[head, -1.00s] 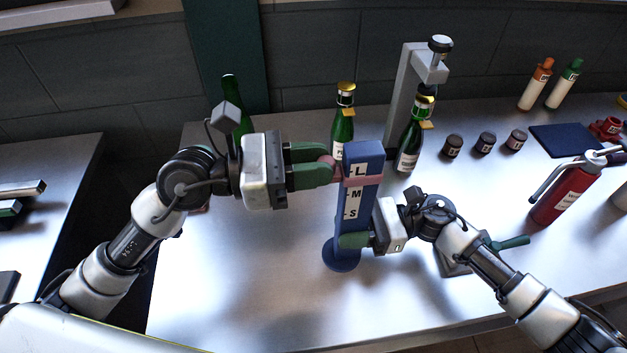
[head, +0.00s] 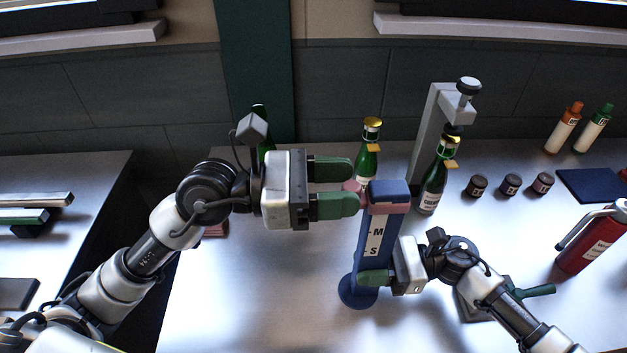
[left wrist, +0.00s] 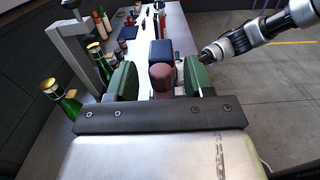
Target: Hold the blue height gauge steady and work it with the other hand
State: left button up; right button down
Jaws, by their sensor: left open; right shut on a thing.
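The blue height gauge (head: 372,255) stands upright on its round base (head: 358,291) on the steel table. Its pink slider (head: 386,208) sits near the top of the column, with M and S showing below it and L not visible. My left gripper (head: 356,188) is open, its green fingers apart on both sides of the slider's reddish knob (head: 351,186). The knob also shows between the fingers in the left wrist view (left wrist: 161,78), clear of both pads. My right gripper (head: 376,279) is shut on the lower column, just above the base.
Green bottles (head: 367,165) stand behind the gauge, one (head: 434,185) under a grey press (head: 430,125). Small dark jars (head: 510,184) and a blue mat (head: 590,185) lie to the right. A red extinguisher-like canister (head: 592,240) stands far right. The table left of the gauge is mostly clear.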

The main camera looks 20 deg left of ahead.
pick_arm(q)
jog(key=shift+a, duration=0.1)
pick_arm(e)
jog(key=shift+f, duration=0.1)
pick_arm(q)
jog(key=v, duration=1.2)
pick_arm(e)
jog(key=c, duration=0.7)
grip_release()
